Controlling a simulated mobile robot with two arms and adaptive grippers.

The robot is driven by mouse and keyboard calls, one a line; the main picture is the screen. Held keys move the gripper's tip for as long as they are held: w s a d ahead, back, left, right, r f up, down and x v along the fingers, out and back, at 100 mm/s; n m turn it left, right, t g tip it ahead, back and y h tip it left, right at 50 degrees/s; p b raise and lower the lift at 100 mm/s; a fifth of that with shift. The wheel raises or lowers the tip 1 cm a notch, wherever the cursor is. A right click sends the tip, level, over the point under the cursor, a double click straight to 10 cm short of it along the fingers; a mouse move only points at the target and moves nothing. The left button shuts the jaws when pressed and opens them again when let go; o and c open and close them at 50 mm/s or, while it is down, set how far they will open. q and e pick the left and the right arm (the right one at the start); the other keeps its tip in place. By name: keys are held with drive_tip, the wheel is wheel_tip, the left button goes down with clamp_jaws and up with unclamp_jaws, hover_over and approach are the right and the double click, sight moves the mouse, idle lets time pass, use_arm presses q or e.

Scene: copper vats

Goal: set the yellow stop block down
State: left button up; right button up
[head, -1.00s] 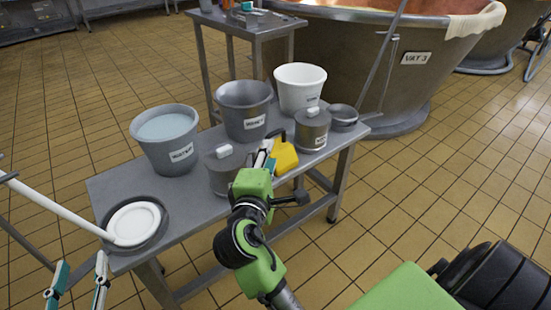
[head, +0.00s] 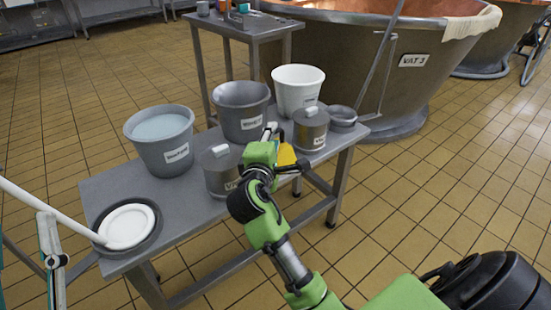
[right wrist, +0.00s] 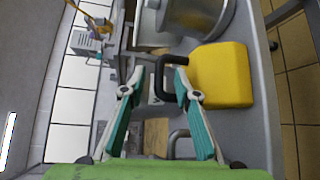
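The yellow stop block (head: 286,155) is on the steel bench (head: 180,215), between the two lidded pots, mostly hidden by my right arm in the head view. The right wrist view shows the block (right wrist: 221,75) with its dark handle (right wrist: 160,78) facing the gripper. My right gripper (right wrist: 156,82) has its fingers apart, with the handle at and between the fingertips; I see no firm closure on it. My left gripper (head: 28,270) is at the left edge of the head view, partly cut off, fingers apart and empty.
Lidded pots (head: 222,171) and (head: 310,128) flank the block. A grey bucket (head: 242,110), a white bucket (head: 298,90) and a liquid-filled bucket (head: 163,145) stand behind. A white disc (head: 127,225) with a long handle lies in a dish at the left end.

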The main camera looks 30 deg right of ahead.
drive_tip(key=shift+w+d, duration=0.35)
drive_tip(key=shift+c, duration=0.5)
clamp_jaws()
